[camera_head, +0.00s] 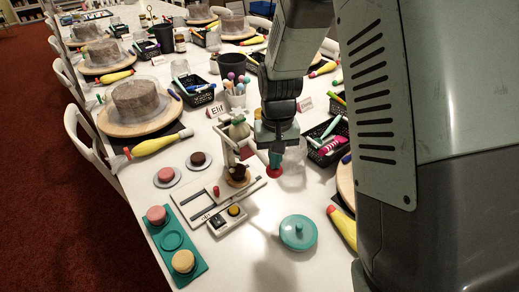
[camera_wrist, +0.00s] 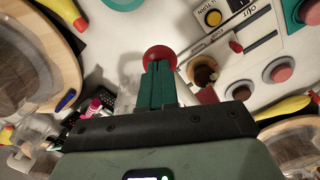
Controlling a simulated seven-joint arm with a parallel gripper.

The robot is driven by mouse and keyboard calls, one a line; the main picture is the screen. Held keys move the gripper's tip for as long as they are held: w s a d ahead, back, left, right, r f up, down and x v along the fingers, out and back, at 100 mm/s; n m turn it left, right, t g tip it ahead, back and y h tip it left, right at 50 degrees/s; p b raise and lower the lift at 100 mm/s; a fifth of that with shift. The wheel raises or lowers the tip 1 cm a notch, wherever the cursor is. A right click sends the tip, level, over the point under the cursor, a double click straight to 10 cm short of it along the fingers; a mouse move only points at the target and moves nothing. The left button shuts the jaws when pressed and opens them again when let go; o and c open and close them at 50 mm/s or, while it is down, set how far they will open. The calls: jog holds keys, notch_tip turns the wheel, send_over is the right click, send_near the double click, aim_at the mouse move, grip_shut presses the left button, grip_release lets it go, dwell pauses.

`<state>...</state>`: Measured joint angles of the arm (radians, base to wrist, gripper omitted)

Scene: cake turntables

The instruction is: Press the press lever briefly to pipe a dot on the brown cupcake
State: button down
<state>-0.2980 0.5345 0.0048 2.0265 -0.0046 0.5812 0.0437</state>
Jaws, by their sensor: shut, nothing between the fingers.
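The press (camera_head: 238,130) stands mid-table, with a pale frame and a lever ending in a red knob (camera_head: 275,172). My gripper (camera_head: 277,158) is shut, its teal fingers pointing down right at the red knob. In the wrist view the fingertips (camera_wrist: 160,68) overlap the knob (camera_wrist: 158,55); whether they touch it I cannot tell. A cup with a dark brown top (camera_head: 237,172) sits under the press, and shows beside the knob in the wrist view (camera_wrist: 203,74). Another brown cupcake (camera_head: 198,159) lies on a white disc to the left.
A pink cupcake (camera_head: 166,174) lies on another disc. A teal tray (camera_head: 172,240) holds pink and yellow cupcakes. A control box with a yellow button (camera_head: 234,210) and a teal lid (camera_head: 298,232) are in front. A pen basket (camera_head: 325,150) stands close right of my gripper.

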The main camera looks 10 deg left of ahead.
jog(key=shift+f, duration=1.7)
notch_tip(320, 180, up, 9)
jog(key=shift+f, duration=0.15)
dwell(0.7)
jog(key=shift+r, duration=0.2)
